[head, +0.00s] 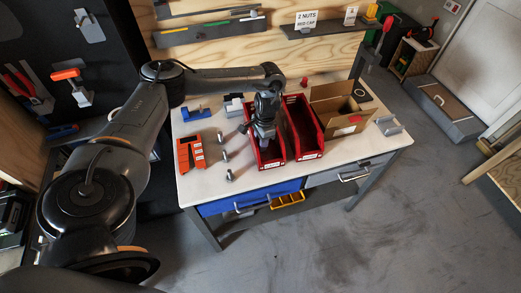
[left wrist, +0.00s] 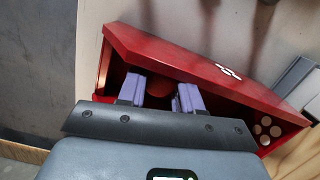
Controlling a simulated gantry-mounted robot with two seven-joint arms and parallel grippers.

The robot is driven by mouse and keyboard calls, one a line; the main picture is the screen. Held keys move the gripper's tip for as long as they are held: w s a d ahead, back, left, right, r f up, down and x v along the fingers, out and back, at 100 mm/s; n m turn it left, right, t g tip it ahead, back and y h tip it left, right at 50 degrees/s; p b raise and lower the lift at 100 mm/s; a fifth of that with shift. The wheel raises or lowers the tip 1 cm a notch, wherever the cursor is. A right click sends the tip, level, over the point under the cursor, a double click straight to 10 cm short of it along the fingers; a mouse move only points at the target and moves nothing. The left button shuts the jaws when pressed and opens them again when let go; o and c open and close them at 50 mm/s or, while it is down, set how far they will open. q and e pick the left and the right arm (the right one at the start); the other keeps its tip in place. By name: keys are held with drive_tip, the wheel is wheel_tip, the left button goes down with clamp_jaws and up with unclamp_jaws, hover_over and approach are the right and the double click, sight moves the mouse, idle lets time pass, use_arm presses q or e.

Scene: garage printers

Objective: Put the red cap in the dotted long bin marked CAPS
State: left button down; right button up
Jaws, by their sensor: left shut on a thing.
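Two long red bins stand side by side on the workbench, a left one (head: 271,163) and a right one (head: 309,153), each with a small white label too small to read in the head view. My left gripper (head: 264,137) points down into the left bin. In the left wrist view its fingers (left wrist: 160,92) are inside a red bin (left wrist: 200,65), shut on a dark red rounded thing (left wrist: 160,86), which looks like the red cap and is partly hidden. This bin's end wall shows several pale dots (left wrist: 267,130). My right gripper is not in view.
An open cardboard box (head: 340,108) stands right of the bins. Orange racks (head: 190,153) and several small metal parts (head: 224,155) lie to the left. A sign (head: 306,20) on the back shelf reads "2 NUTS RED CAP". The front left benchtop (head: 203,186) is clear.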

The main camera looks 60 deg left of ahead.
sight(260, 154)
use_arm(q)
wheel_tip(260, 154, down, 4)
drive_tip(key=b, duration=0.3)
drive_tip(key=shift+f, duration=0.1)
drive_tip(key=shift+f, duration=0.2)
